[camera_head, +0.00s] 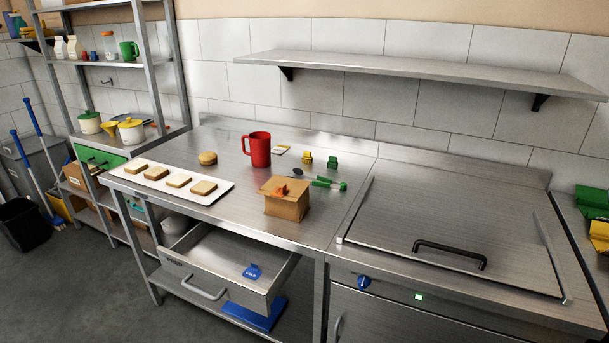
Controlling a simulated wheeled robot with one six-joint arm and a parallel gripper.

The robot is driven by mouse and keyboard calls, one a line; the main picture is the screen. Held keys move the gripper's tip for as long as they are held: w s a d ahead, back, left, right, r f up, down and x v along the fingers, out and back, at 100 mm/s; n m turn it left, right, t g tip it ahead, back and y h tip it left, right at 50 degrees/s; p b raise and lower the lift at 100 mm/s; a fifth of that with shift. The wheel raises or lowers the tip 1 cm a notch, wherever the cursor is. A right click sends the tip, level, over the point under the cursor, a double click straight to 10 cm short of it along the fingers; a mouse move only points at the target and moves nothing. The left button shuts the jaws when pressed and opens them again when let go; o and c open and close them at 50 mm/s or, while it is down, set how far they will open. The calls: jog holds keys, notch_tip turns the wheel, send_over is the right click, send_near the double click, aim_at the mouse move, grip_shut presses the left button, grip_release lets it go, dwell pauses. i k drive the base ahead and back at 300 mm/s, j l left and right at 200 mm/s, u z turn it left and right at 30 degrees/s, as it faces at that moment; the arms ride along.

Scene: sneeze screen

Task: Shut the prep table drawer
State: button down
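The prep table (228,216) is a stainless steel table in the middle of the view. Its drawer (222,285) is pulled open toward the front, under the table top. A bar handle (204,289) is on the drawer's front face. A small blue item (253,272) lies in the drawer, and the rest of the visible drawer floor looks bare. My gripper is not in view.
A white tray (221,188) with bread slices, a red mug (257,150) and a cardboard box (287,199) stand on the table top. A lidded steel unit (450,235) with a black handle adjoins on the right. A steel rack stands left. Grey floor in front-left is clear.

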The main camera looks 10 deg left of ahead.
aim_at(214, 258)
jog(key=u, duration=1.45)
